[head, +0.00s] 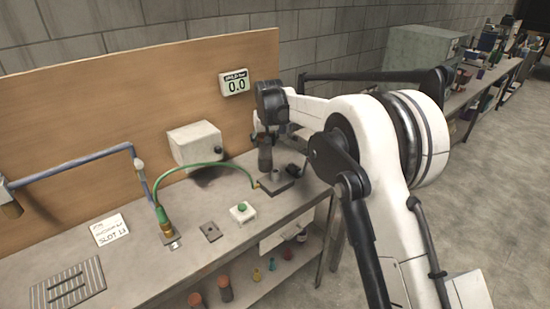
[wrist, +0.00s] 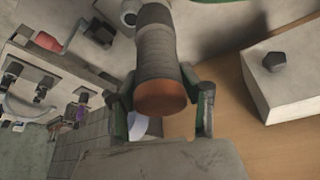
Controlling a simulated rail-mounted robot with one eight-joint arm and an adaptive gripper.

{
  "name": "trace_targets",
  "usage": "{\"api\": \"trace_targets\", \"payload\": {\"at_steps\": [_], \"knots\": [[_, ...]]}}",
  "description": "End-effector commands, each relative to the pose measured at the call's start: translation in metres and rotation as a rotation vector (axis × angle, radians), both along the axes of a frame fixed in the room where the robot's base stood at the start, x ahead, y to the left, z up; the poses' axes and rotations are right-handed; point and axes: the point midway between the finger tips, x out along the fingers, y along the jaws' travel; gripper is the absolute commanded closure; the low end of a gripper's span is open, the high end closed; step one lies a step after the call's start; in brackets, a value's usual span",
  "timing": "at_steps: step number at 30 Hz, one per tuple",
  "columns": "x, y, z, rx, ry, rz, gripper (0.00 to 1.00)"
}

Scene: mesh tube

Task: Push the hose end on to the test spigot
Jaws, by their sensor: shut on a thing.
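A short dark ribbed hose piece (wrist: 155,55) with an orange end face is between the two fingers of my gripper (wrist: 165,103) in the wrist view. My gripper is shut on it, with the orange end towards my palm. In the head view the hose (head: 265,157) hangs upright below my gripper, over a dark block (head: 278,187) at the bench's right end. The test spigot is probably on this block, but I cannot make it out behind the hose. I cannot tell whether the hose's lower end touches it or is apart.
A green hose (head: 190,165) arches from a brass fitting to the block. A green button box (head: 243,211), a small plate (head: 210,231) and a white box (head: 196,143) stand nearby. The display (head: 235,82) reads 0.0. Similar orange-ended pieces (head: 225,288) stand on the lower shelf.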

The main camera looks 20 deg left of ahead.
Motion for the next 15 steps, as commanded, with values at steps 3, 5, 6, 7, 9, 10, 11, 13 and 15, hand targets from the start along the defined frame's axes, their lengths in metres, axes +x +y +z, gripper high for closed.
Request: {"api": "trace_targets", "payload": {"at_steps": [3,5,6,7,9,10,11,13,15], "knots": [[0.014,-0.018,-0.014,0.0,0.0,-0.002,0.91],[0.019,-0.023,-0.018,0.0,0.0,-0.001,0.91],[0.021,-0.026,-0.02,-0.001,-0.001,0.0,0.91],[0.023,-0.028,-0.021,0.0,0.0,0.0,0.91],[0.025,-0.031,-0.024,0.0,0.0,0.0,0.91],[0.026,-0.031,-0.024,0.0,0.0,0.0,0.91],[0.026,-0.032,-0.024,0.0,0.0,0.0,0.91],[0.026,-0.032,-0.025,0.0,0.0,0.0,0.91],[0.026,-0.032,-0.029,0.0,0.0,0.0,0.91]]}}
